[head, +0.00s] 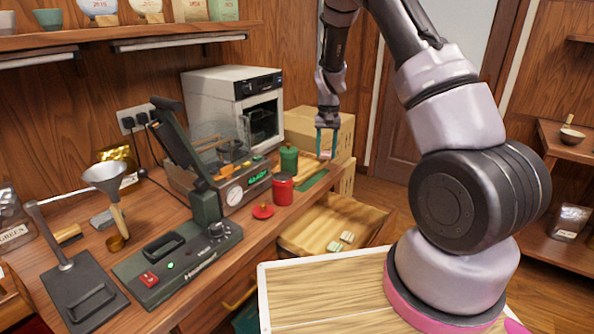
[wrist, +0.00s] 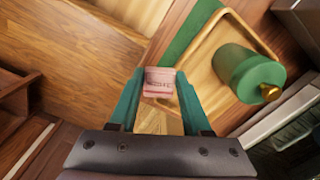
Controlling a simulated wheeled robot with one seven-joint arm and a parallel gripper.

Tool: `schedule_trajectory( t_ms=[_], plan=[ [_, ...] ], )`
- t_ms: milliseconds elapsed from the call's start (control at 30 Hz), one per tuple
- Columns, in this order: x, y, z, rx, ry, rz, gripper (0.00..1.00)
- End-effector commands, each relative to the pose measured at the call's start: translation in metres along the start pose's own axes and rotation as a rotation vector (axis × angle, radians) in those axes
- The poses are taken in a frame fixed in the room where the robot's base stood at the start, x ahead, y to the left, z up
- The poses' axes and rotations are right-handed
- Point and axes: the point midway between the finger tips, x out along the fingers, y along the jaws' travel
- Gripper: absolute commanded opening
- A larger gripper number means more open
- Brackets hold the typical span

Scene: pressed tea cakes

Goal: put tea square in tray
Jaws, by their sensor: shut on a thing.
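My gripper (wrist: 158,88) is shut on a small pink tea square (wrist: 159,82) with dark lettering, held between its teal fingertips. In the head view my gripper (head: 327,150) hangs upright near the table's far right end, with the tea square (head: 326,155) small and partly hidden between the fingers. A shallow wooden tray (wrist: 201,62) lies just right of the held square in the wrist view.
A green strip (wrist: 190,32) runs beside the tray. A red canister (head: 282,189) and red lid (head: 263,211) stand on the table. An open drawer (head: 325,222) below holds several pale squares. Cardboard boxes (head: 310,127) stand behind the gripper.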

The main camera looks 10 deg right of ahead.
Motion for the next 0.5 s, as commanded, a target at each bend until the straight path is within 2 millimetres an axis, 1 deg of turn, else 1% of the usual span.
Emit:
schedule_trajectory(
  t_ms=[33,100,200,300,400,500],
  plan=[
    [-0.003,-0.012,-0.011,0.043,0.004,-0.001,0.00],
    [-0.008,-0.027,-0.024,0.124,0.003,0.000,0.00],
    [-0.016,-0.048,-0.040,0.247,0.003,0.002,0.00],
    [-0.023,-0.065,-0.053,0.352,0.004,0.005,0.00],
    [-0.028,-0.077,-0.061,0.426,0.006,0.007,0.00],
    [-0.029,-0.084,-0.065,0.471,0.006,0.009,0.00]
  ],
)
